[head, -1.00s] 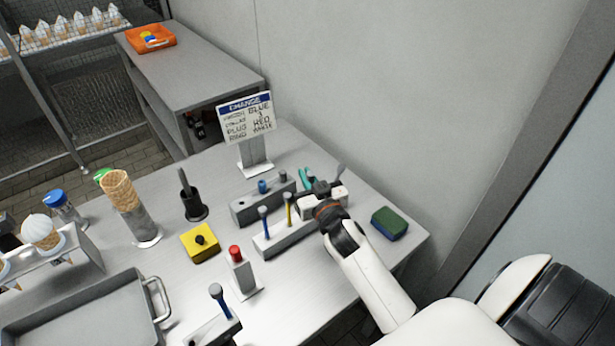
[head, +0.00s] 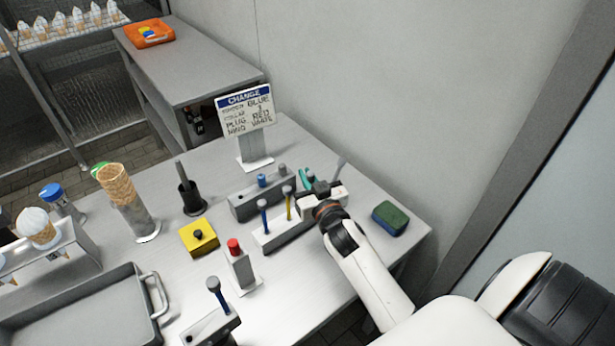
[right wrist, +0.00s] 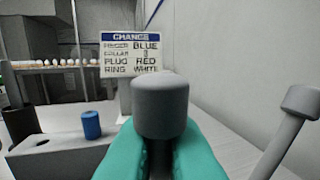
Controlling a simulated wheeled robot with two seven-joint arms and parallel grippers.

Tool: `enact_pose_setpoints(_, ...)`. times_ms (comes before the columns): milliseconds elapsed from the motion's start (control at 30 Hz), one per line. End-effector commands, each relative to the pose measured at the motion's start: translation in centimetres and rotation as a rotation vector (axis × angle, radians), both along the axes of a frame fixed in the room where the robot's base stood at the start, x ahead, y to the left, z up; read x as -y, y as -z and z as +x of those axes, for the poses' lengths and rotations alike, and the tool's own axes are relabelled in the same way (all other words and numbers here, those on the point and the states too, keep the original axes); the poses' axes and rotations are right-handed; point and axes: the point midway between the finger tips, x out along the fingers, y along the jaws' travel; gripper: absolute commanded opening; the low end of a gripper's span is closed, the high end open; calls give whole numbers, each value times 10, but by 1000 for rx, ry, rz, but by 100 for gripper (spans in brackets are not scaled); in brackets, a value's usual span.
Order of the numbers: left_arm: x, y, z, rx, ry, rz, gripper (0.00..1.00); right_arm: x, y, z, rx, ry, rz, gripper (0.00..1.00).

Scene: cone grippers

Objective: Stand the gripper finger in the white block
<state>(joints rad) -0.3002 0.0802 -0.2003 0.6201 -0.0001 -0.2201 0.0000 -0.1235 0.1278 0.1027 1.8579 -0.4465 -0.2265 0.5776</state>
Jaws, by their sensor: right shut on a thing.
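My right gripper (head: 306,180) is over the back of the table beside the grey blocks. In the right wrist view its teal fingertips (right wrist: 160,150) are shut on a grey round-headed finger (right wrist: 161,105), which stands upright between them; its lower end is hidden. A pale block (head: 290,240) in front of the gripper holds a blue-stemmed and a yellow-stemmed finger. A smaller white block (head: 212,332) at the near edge holds another blue-stemmed finger and shows a dark hole. My left gripper is not in view.
A grey block (head: 240,208) with a blue plug (head: 262,180) stands close left of the gripper. A sign (head: 246,112) stands behind it. A green sponge (head: 390,217) lies to the right. A yellow block (head: 199,238), a red-topped stand (head: 236,262) and a metal tray (head: 90,305) are further left.

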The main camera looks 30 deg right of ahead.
Motion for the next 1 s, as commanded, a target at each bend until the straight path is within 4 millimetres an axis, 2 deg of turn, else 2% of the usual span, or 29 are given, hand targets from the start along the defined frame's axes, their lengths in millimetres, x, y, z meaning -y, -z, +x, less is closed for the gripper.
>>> enact_pose_setpoints(200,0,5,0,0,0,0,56,0,6,0,0,0,1,0)
enact_pose_setpoints(233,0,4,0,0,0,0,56,0,5,0,1,0,0,11)
enact_pose_setpoints(367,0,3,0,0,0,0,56,0,5,0,1,0,0,32)
enact_pose_setpoints(733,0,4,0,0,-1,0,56,-1,6,-5,-1,0,0,33)
enact_pose_setpoints(867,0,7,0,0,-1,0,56,-5,7,-24,-2,0,1,33)
enact_pose_setpoints(1000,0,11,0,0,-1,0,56,-10,7,-54,-3,0,3,33)
